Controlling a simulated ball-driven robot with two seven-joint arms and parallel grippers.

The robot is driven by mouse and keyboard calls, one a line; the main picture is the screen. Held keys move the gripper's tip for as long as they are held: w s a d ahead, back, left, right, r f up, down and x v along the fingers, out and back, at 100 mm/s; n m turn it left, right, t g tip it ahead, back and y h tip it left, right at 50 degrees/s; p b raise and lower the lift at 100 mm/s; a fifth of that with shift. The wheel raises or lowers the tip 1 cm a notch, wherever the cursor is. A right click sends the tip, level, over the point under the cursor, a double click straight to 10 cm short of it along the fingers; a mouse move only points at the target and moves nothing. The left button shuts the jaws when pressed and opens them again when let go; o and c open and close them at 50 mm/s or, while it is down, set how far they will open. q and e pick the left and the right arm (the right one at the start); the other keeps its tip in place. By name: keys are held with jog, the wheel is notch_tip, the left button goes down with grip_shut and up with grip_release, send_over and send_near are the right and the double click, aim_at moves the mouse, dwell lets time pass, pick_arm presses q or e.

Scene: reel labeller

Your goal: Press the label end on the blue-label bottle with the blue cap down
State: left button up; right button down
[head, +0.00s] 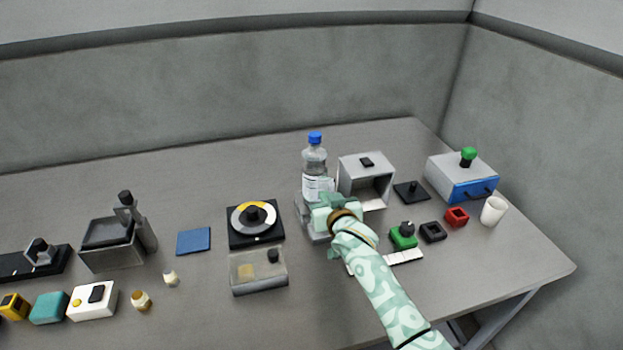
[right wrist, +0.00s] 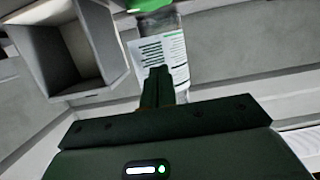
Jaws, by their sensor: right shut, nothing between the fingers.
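The clear bottle with a blue cap (head: 315,155) stands upright on a grey holder (head: 303,222) near the middle of the table. Its pale label with dark print (head: 315,186) wraps its lower part; the label also shows in the right wrist view (right wrist: 181,50). My right gripper (head: 328,203) is in front of the bottle and hides part of its base. In the right wrist view its fingers (right wrist: 158,80) are shut together, empty, pointing at the label. I cannot tell whether the tips touch it. My left gripper is out of view.
A grey open-fronted box (head: 366,162) stands close right of the bottle. A black unit with a yellow-and-white dial (head: 238,215) and a clear lidded box (head: 258,284) are to the left.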

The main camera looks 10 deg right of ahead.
jog(key=shift+w+b, duration=0.45)
jog(key=shift+w, duration=0.45)
dwell(0.8)
jog(key=shift+w+p, duration=0.35)
jog(key=shift+p, duration=0.4)
dwell(3.4)
jog(key=shift+w+d+p, duration=0.1)
jog(key=shift+d+p, duration=0.2)
jog(key=shift+d, duration=0.3)
dwell(0.5)
jog(key=shift+p+v, duration=1.1)
jog(key=shift+s+f+p, duration=0.15)
jog(key=shift+s+p, duration=0.55)
jog(key=shift+s, duration=0.3)
jog(key=shift+s+f+p, duration=0.1)
jog(key=shift+s+p, duration=0.6)
jog(key=shift+s, duration=0.3)
